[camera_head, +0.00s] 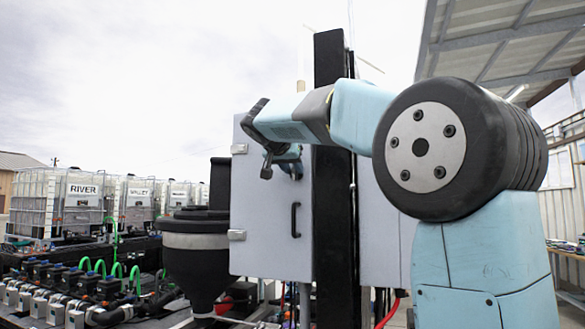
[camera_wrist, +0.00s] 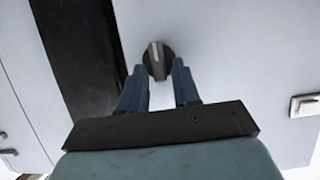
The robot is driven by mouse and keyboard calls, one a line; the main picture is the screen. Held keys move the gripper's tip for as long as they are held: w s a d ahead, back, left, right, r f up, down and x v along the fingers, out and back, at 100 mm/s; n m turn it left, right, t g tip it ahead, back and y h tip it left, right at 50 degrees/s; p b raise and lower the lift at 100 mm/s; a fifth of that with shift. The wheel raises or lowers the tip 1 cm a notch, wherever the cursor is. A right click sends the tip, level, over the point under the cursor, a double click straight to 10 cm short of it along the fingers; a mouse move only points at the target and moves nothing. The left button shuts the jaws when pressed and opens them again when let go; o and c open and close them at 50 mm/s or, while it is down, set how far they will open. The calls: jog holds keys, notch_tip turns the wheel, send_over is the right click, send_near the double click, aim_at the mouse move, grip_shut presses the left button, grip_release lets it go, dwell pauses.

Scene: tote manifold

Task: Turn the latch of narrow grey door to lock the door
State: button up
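The narrow grey door (camera_head: 262,200) is a pale flat panel, and it fills much of the wrist view (camera_wrist: 240,60). The latch (camera_wrist: 157,60) is a small dark round knob with a lighter raised bar, seen in the wrist view. My gripper (camera_wrist: 158,68) is open, with one blue finger at each side of the latch and the tips close to the door face. I cannot tell whether either finger touches the knob. In the head view my gripper (camera_head: 293,168) is at the door's upper right part.
A black handle (camera_head: 295,220) sits on the door below my gripper. A silver hinge (camera_head: 238,235) is on its left edge. A tall black post (camera_head: 332,180) stands right of the door. A black hopper (camera_head: 195,250) stands close at left.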

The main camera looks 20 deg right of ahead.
grip_shut()
jog(key=shift+n+h, duration=0.3)
jog(key=n+h, duration=0.1)
jog(key=n+g, duration=0.1)
jog(key=n, duration=0.1)
jog(key=a+n+h, duration=0.1)
jog(key=shift+w+f+g+h, duration=0.25)
jog(key=shift+w+g+h, duration=0.05)
jog(key=shift+w+a+f+n+h, duration=0.25)
jog(key=shift+n+h, duration=0.45)
jog(key=shift+n, duration=0.8)
jog(key=shift+s+f+n+h, duration=0.1)
jog(key=shift+f+n+h, duration=0.2)
jog(key=shift+n+h, duration=0.8)
jog(key=shift+w+a+f+n+h, duration=0.15)
jog(key=shift+f+n+h, duration=0.15)
jog(key=shift+n, duration=1.6)
